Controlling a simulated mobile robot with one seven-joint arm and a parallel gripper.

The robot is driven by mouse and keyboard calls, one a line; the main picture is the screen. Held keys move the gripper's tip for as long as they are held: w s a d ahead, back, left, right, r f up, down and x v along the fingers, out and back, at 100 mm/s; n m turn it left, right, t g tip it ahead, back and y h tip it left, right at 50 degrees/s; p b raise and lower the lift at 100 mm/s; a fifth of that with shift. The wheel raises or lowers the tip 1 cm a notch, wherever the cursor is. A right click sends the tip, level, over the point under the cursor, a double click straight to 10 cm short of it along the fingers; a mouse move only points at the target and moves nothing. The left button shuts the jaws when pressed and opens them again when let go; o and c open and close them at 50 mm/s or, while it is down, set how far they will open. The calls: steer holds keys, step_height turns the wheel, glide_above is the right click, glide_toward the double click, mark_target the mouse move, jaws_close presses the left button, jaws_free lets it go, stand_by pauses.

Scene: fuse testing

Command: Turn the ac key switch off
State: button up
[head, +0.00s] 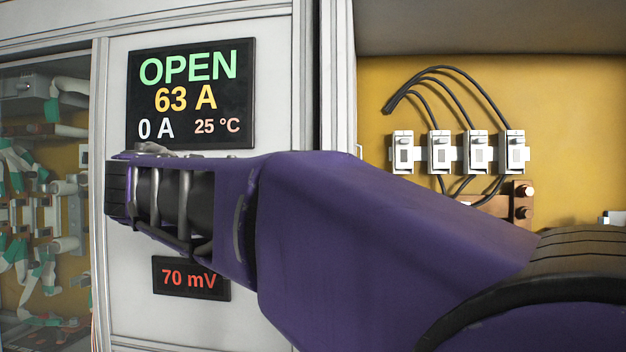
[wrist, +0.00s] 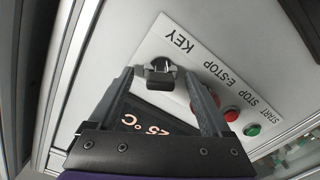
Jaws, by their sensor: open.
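The key switch (wrist: 160,73) shows in the wrist view as a dark key on a white label strip (wrist: 205,65), beside the printed word KEY. My gripper (wrist: 160,74) is open, with one dark finger on each side of the key. The key appears between the fingertips; I cannot tell whether either finger touches it. In the head view my purple arm covers the key switch and most of my gripper.
Red buttons (wrist: 231,113) and a green button (wrist: 252,130) sit on the strip close to the right finger. The head view shows a display reading OPEN (head: 190,95), a 70 mV display (head: 190,278) and fuse holders (head: 440,152) on the yellow board.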

jaws_close()
stand_by(0.5)
steer(key=shift+n, duration=0.6)
steer(key=shift+a+n, duration=0.1)
steer(key=shift+n, duration=2.2)
steer(key=shift+f+n+p, duration=0.1)
steer(key=shift+n+p, duration=0.5)
steer(key=shift+n, duration=2.5)
jaws_free()
steer(key=shift+f, duration=0.1)
